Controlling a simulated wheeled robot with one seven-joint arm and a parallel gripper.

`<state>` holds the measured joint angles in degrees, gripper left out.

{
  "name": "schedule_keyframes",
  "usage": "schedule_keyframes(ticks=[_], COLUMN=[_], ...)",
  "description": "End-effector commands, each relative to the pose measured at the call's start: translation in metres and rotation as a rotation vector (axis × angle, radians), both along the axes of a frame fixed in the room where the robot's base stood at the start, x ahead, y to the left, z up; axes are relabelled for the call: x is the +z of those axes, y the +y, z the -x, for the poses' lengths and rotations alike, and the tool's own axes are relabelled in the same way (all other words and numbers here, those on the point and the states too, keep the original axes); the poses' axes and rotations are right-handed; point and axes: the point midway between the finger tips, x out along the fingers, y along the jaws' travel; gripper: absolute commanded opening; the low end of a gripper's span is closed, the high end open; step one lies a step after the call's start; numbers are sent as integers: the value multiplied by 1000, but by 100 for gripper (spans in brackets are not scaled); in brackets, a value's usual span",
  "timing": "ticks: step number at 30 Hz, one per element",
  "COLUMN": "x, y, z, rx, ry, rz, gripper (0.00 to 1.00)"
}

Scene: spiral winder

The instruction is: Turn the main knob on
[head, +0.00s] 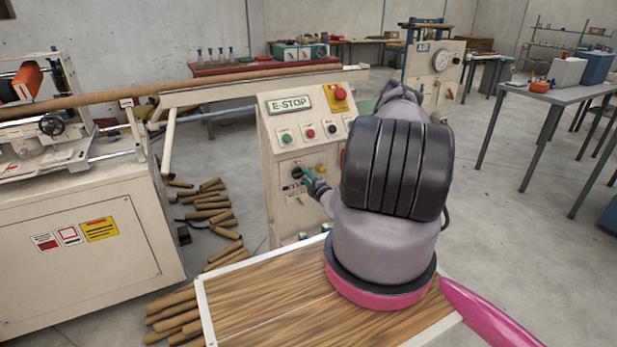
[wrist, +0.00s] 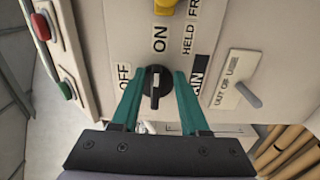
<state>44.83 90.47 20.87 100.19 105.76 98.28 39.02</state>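The main knob (wrist: 157,87) is a black rotary knob on the console's front panel. A label ending in "IN" (wrist: 198,75) is partly covered by the right finger. My gripper (wrist: 158,85) is open around the knob, one finger on each side; whether they touch it I cannot tell. In the head view my gripper (head: 306,176) is at the panel, largely covering the knob.
The console (head: 272,180) also bears a red E-stop button (head: 339,93), small push buttons and a yellow knob (wrist: 165,5). A grey toggle lever (wrist: 248,94) is right of the knob in the wrist view. Cardboard tubes (head: 208,205) lie on the floor left of the console.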

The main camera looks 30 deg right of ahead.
Motion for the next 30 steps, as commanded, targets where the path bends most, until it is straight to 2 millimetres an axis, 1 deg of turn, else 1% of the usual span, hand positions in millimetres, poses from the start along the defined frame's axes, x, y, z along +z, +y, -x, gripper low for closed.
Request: schedule_keyframes(ticks=[7, 11, 14, 21, 24, 27, 30], x=[2, 2, 2, 2, 2, 2, 2], y=[-6, -8, -8, -9, -9, -8, -8], z=[-1, 8, 24, 73, 89, 100, 106], rx=[-10, -13, -13, -11, -9, -8, -8], ry=[-5, -4, -3, -2, -3, -3, -3], rz=[4, 3, 2, 1, 1, 2, 2], gripper=[45, 45, 45, 45, 45, 45, 45])
